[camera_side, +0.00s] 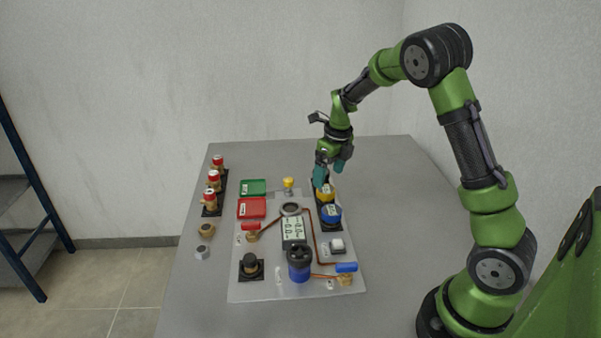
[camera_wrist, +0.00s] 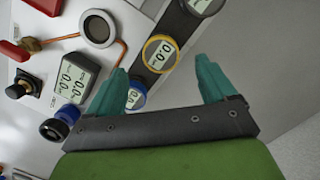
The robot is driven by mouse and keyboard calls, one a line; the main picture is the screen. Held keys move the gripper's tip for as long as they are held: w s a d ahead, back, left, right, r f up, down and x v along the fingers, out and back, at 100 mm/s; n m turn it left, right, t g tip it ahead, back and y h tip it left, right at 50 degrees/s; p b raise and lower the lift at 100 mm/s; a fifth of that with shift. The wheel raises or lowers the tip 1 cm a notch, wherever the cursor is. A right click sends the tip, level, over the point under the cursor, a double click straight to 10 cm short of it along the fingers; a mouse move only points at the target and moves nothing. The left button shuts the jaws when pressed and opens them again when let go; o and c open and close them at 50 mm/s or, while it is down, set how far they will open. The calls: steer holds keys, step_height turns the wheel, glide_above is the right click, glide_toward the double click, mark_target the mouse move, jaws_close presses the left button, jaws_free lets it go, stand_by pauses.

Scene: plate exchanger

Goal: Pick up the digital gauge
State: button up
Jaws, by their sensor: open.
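Several round digital gauges stand in a row on a black rack. In the wrist view they are a yellow-rimmed gauge (camera_wrist: 160,53), a blue-rimmed gauge (camera_wrist: 136,97) and a dark-rimmed gauge (camera_wrist: 200,5), each with a digital display. The yellow gauge (camera_side: 327,193) and blue gauge (camera_side: 331,214) also show in the side view, while the dark one is hidden behind my gripper. My gripper (camera_side: 330,175) has teal fingers, is open and empty, and hangs just above the rack's far end. In the wrist view the yellow gauge lies between the fingertips (camera_wrist: 162,66); the left finger partly covers the blue gauge.
A grey board (camera_side: 262,287) carries a display unit (camera_side: 293,232), a blue-black knob (camera_side: 300,264), valves and copper pipes. Several red-topped valves (camera_side: 214,181) stand farther left. The table's right side is clear.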

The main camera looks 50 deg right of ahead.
mark_target(326, 189)
steer(key=f, duration=0.6)
steer(key=shift+w+f, duration=0.3)
steer(key=shift+w, duration=0.1)
steer(key=shift+r, duration=0.1)
steer(key=c, duration=1.3)
